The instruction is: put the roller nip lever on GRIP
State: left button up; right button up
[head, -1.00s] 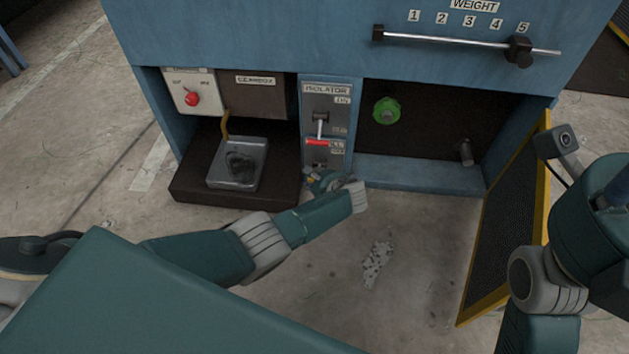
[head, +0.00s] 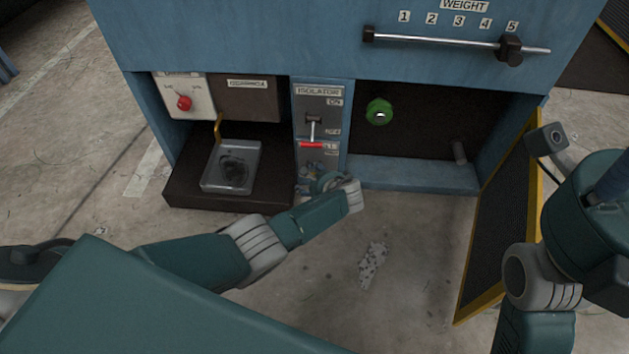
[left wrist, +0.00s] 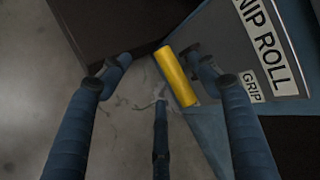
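The roller nip lever shows in the left wrist view as a yellow cylindrical handle (left wrist: 178,76). It lies beside a plate lettered NIP ROLL (left wrist: 265,40), with a GRIP label (left wrist: 251,87) to the right of the handle. My left gripper (left wrist: 158,72) has its fingers spread, and the yellow handle is between them, nearer the right finger; I see no clear closing on it. In the head view my left gripper (head: 322,182) is low in front of the panel below the isolator, and the lever is hidden behind it.
Just above is the isolator panel (head: 319,97) with a red-handled lever (head: 312,144). A dark ledge with a clear-lidded box (head: 231,167) is to the left. A green knob (head: 379,111) sits in the right recess. An open yellow-framed mesh door (head: 495,215) stands at right.

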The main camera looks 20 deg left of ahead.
pick_arm(q)
jog(key=shift+s+f, duration=0.2)
jog(key=shift+s, duration=0.05)
jog(key=v, duration=1.2)
jog(key=shift+w+r, duration=0.25)
jog(key=shift+d, duration=0.15)
